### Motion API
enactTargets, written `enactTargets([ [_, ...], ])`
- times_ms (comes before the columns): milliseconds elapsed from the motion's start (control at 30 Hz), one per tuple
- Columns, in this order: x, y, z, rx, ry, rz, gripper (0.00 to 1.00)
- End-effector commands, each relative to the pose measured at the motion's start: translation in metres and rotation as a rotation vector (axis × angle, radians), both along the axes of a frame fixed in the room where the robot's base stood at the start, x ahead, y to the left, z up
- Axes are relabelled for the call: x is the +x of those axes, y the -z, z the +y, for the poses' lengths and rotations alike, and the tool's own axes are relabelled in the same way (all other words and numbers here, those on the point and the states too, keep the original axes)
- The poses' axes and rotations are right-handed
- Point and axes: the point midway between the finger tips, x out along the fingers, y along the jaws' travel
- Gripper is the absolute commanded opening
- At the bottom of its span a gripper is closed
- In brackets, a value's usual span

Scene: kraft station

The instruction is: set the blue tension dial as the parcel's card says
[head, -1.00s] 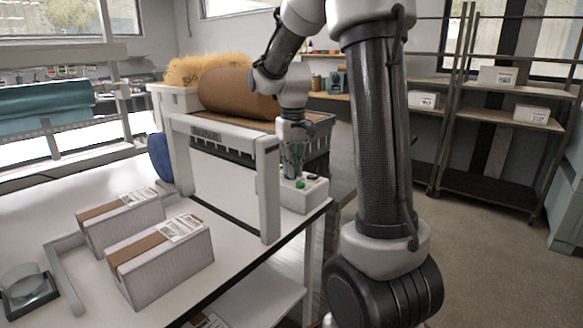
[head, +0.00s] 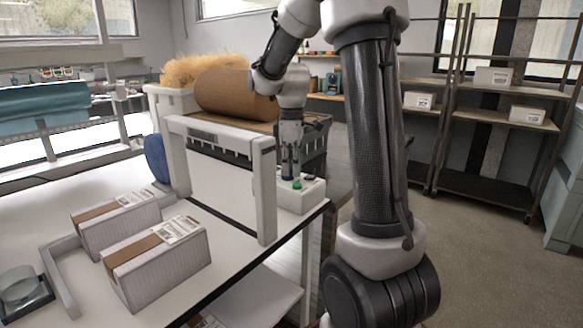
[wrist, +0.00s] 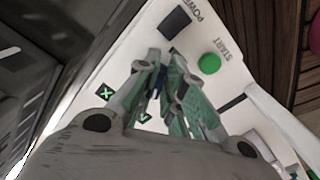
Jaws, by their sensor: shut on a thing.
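The blue tension dial (wrist: 158,82) is mostly hidden in the wrist view; only a bit of blue shows between the fingers. In the head view the dial (head: 288,176) is a small dark-blue spot under the fingers. My gripper (head: 289,165) points down at the control box; in the wrist view my gripper (wrist: 161,75) is closed around the dial. The dial's setting cannot be read. Two parcels, a front one (head: 150,285) and a rear one (head: 110,232), lie on the table with white labels too small to read.
The white control box (head: 300,200) carries a green START button (wrist: 209,63) and a black POWER switch (wrist: 174,22) close to my fingers. A white frame (head: 265,190) stands left of the box. A brown paper roll (head: 232,97) lies behind.

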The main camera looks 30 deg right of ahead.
Motion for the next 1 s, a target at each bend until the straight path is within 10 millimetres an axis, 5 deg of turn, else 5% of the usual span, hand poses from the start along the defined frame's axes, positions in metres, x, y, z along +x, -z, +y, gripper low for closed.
enactTargets([
  [400, 0.0030, -0.0009, -0.0016, 0.000, -0.187, -0.004, 0.00],
  [967, 0.0033, -0.0011, -0.0018, -0.001, -0.213, -0.004, 0.00],
  [1000, 0.0032, -0.0010, -0.0018, -0.001, -0.213, -0.004, 0.18],
])
